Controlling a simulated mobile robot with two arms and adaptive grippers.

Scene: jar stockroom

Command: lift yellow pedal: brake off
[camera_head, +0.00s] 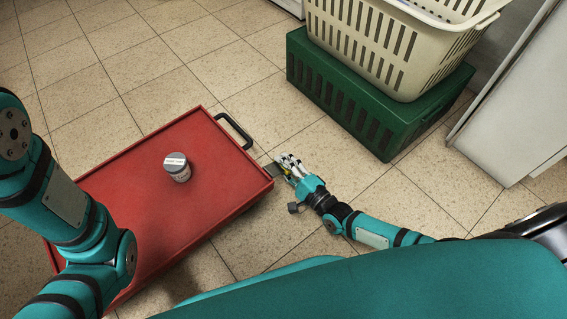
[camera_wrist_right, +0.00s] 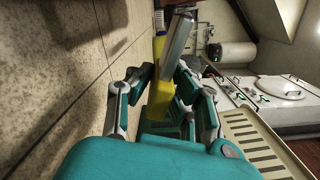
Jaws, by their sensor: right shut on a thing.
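The red cart (camera_head: 110,190) stands on the floor at the left of the head view, with a black handle (camera_head: 236,131) at its far right corner. My right gripper (camera_head: 284,168) is low beside the cart's right edge. In the right wrist view my right gripper (camera_wrist_right: 158,92) is shut on the yellow pedal (camera_wrist_right: 160,107), which shows between its fingers. In the head view the fingers mostly hide the pedal, and whether it is up or down cannot be told. My left arm shows at the left, but its gripper is out of view.
A white cabinet (camera_head: 510,120) is at the right. Tiled floor is clear around the cart's far side.

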